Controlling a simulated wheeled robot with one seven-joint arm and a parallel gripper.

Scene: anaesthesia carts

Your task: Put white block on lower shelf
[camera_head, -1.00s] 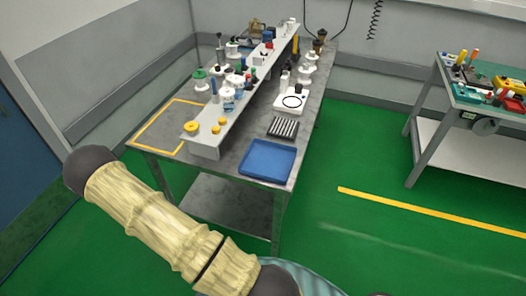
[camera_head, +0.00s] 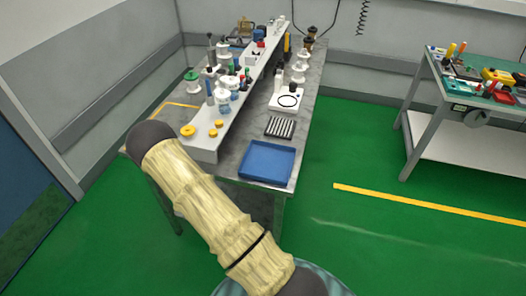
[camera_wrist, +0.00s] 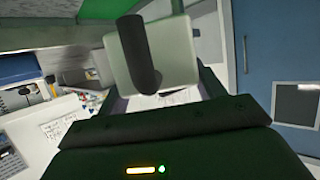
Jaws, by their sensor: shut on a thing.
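In the wrist view, a pale, whitish block (camera_wrist: 178,56) sits in my gripper (camera_wrist: 150,52), with a dark finger across its face. The jaws are shut on it. The head view shows my arm in its cream sleeve, but not the gripper or the block. The right-hand cart has a pale lower shelf (camera_head: 468,152) that looks bare. The grey table (camera_head: 225,172) also has a lower level, now mostly hidden behind my arm.
A raised narrow shelf (camera_head: 206,144) on the grey table holds several small parts. A blue tray (camera_head: 266,162) and a slotted black rack (camera_head: 280,128) lie beside it. Green floor (camera_head: 370,215) with a yellow line (camera_head: 430,205) is clear between table and cart.

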